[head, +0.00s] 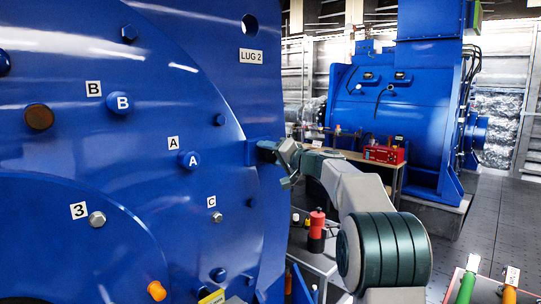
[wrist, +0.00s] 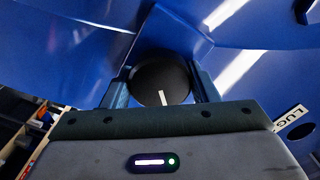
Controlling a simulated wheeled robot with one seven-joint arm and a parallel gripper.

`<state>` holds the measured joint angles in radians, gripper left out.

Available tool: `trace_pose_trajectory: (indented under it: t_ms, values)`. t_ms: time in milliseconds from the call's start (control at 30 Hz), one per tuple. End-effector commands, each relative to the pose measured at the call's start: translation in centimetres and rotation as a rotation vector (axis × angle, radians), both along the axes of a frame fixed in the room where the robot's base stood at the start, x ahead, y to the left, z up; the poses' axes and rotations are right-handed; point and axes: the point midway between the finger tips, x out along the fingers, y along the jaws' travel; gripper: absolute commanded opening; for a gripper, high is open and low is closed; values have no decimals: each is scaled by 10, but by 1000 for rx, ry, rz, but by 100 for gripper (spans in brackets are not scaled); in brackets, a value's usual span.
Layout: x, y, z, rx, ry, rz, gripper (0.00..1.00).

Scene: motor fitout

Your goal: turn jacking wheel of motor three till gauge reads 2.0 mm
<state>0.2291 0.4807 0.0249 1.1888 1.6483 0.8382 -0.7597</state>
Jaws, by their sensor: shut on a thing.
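The large blue motor (head: 150,130) marked with a "3" plate (head: 78,210) fills the left of the head view. In the wrist view a black round wheel (wrist: 158,72) with a white line on its face sits in a blue recess. My gripper (wrist: 160,88) is shut on this wheel, with one finger on each side of its rim. The white line points down in the picture, slightly right. In the head view my gripper (head: 272,150) reaches the right edge of the motor, and the wheel is hidden there. No gauge reading shows in either view.
The motor face carries labels A (head: 173,143), B (head: 93,88) and C (head: 211,202), with plugs and bolts. A "LUG 2" plate (head: 251,57) is above. A red bottle (head: 317,222) stands on a low bench. Another blue motor (head: 385,110) stands behind, near a red box (head: 384,154).

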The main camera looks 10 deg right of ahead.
Motion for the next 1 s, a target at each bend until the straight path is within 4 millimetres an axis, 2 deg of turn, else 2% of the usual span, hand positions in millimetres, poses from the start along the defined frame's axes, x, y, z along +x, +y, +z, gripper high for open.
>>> trace_pose_trajectory:
  t_ms: [267,300,367,733,867,1000]
  values:
    - [0,-1,1,0,-2,-2,31]
    - [0,-1,1,0,-2,-2,62]
    - [0,-1,1,0,-2,-2,76]
    - [-4,-3,0,-1,-2,-1,76]
    - [-19,-15,-1,-1,-2,-3,76]
    - [-45,-34,-2,-2,-3,-5,76]
